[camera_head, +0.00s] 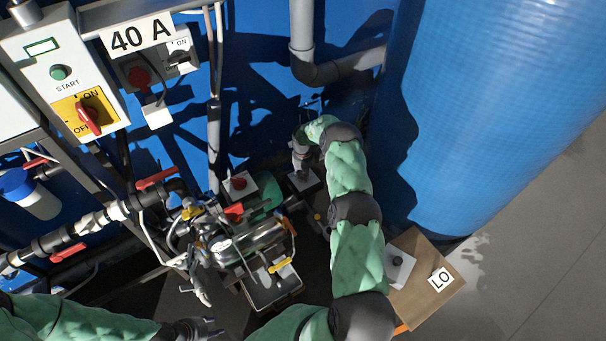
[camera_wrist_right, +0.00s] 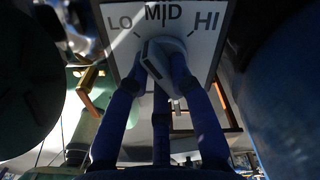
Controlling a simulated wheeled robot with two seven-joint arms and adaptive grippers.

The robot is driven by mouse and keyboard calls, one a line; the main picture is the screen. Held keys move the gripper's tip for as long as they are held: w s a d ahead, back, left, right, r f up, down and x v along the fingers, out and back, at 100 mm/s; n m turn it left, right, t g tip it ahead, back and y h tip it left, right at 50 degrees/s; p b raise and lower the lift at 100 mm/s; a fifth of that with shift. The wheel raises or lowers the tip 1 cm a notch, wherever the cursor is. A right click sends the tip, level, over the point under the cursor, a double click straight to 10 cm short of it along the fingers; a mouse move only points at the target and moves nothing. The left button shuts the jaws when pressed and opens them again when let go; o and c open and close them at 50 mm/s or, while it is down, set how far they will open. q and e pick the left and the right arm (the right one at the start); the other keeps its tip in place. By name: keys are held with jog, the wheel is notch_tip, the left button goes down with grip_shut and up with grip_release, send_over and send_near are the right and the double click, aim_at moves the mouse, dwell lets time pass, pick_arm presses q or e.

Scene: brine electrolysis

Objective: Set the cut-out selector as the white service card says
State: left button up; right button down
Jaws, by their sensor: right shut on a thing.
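The cut-out selector plate (camera_wrist_right: 190,22) fills the top of the right wrist view, marked LO, MID and HI from left to right. Its grey knob (camera_wrist_right: 152,58) is below MID and leans to the upper left; its exact setting is hard to tell. My right gripper (camera_wrist_right: 160,85) has its dark blue fingers around this knob, shut on it. In the head view my right gripper (camera_head: 301,150) is at the end of the green arm, near the blue wall.
The brown board (camera_head: 420,297) also carries a white plate with a dark knob (camera_head: 398,262). Pipes and fittings with red handles (camera_head: 157,178) crowd the left and middle. A big blue tank (camera_head: 490,100) stands at right. A START panel (camera_head: 58,72) is upper left.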

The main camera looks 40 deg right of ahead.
jog(key=shift+n, duration=1.6)
jog(key=c, duration=1.1)
grip_release()
notch_tip(320, 180, up, 12)
jog(key=shift+s+f, duration=0.1)
